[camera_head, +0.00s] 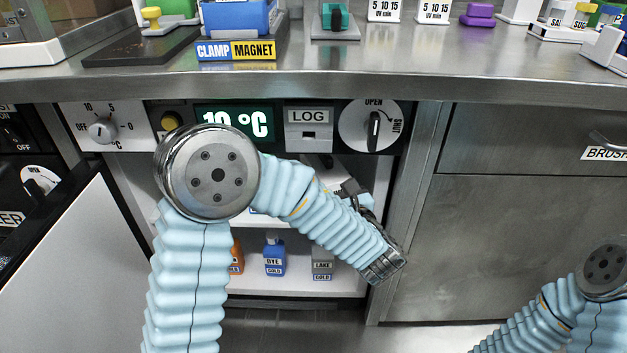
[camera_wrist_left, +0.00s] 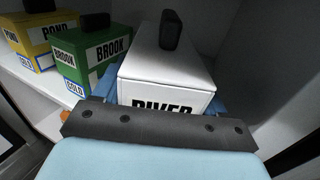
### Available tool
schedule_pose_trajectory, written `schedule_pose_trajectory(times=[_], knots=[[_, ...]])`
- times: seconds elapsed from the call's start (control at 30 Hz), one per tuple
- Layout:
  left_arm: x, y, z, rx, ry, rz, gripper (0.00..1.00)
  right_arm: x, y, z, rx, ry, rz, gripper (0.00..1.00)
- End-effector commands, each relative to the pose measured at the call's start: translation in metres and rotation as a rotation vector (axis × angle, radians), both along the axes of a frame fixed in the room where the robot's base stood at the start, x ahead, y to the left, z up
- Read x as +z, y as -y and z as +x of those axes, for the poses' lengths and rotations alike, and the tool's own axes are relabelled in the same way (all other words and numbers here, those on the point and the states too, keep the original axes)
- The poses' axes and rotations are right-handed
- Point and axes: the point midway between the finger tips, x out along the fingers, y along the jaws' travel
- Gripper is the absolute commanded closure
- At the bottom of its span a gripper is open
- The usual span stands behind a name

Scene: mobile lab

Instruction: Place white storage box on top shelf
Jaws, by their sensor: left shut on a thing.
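The white storage box (camera_wrist_left: 165,72) has a black knob on its lid and a label that reads RIVER, partly cut off. It shows in the left wrist view between the blue fingers of my left gripper (camera_wrist_left: 160,97), which is shut on it. In the head view my left gripper (camera_head: 350,190) is inside the open cold cabinet, mostly hidden by my own arm. I cannot make out the white box clearly there. The upper shelf (camera_head: 268,222) is white and partly covered by my arm. My right gripper is out of view.
A green BROOK box (camera_wrist_left: 92,58) and a yellow POND box (camera_wrist_left: 45,40) stand left of the white box. A blue DYE bottle (camera_head: 274,256) and a grey LAKE container (camera_head: 322,262) stand on the lower shelf. The cabinet door (camera_head: 70,270) is open to the left.

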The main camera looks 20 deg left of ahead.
Motion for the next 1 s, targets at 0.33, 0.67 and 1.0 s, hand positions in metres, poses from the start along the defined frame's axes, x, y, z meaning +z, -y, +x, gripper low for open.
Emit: schedule_pose_trajectory(times=[0.33,0.67,1.0], knots=[[0.000,-0.033,0.041,0.000,0.001,-0.001,1.00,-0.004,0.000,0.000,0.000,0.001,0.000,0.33],[-0.037,-0.041,0.051,0.000,-0.001,0.000,1.00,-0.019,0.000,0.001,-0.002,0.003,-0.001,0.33],[-0.037,-0.040,0.051,-0.001,-0.001,-0.001,0.26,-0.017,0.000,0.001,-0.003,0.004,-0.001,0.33]])
